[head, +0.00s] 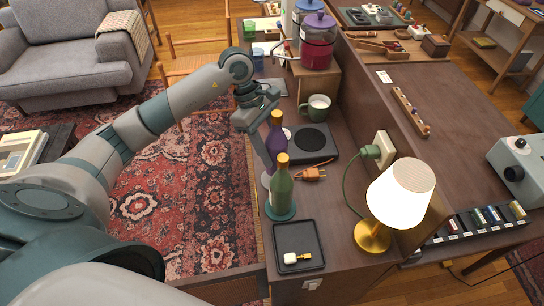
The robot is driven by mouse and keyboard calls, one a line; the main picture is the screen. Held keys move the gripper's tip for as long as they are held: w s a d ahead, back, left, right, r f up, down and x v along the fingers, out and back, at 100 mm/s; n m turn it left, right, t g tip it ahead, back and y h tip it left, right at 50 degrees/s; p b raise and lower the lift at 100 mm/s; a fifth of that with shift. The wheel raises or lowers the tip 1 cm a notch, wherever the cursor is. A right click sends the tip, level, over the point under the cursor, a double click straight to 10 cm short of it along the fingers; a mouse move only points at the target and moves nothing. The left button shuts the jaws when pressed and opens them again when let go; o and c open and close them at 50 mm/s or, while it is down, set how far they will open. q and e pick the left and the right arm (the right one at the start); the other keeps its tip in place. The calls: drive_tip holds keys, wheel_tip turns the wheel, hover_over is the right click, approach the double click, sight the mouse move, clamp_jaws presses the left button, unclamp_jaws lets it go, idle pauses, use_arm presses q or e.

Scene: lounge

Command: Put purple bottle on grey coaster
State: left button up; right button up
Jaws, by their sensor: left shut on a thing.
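The purple bottle (275,149), with a gold cap, stands upright in my left gripper (268,146) near the left edge of the dark cabinet top. The gripper comes in from the left and is shut on the bottle's body. The green bottle in front hides the purple bottle's base, so I cannot tell whether it touches the surface. A pale grey rounded edge (265,181) shows just left of the green bottle; it may be the grey coaster, mostly hidden. My right gripper is not in view.
A green bottle (281,190) stands on a teal coaster (282,214) close in front.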

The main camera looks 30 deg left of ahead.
sight(272, 158)
use_arm(q)
drive_tip(key=shift+f+p, duration=0.75)
drive_tip(key=shift+f, duration=1.25)
drive_tip(key=shift+f, duration=0.15)
drive_tip(key=o, duration=1.6)
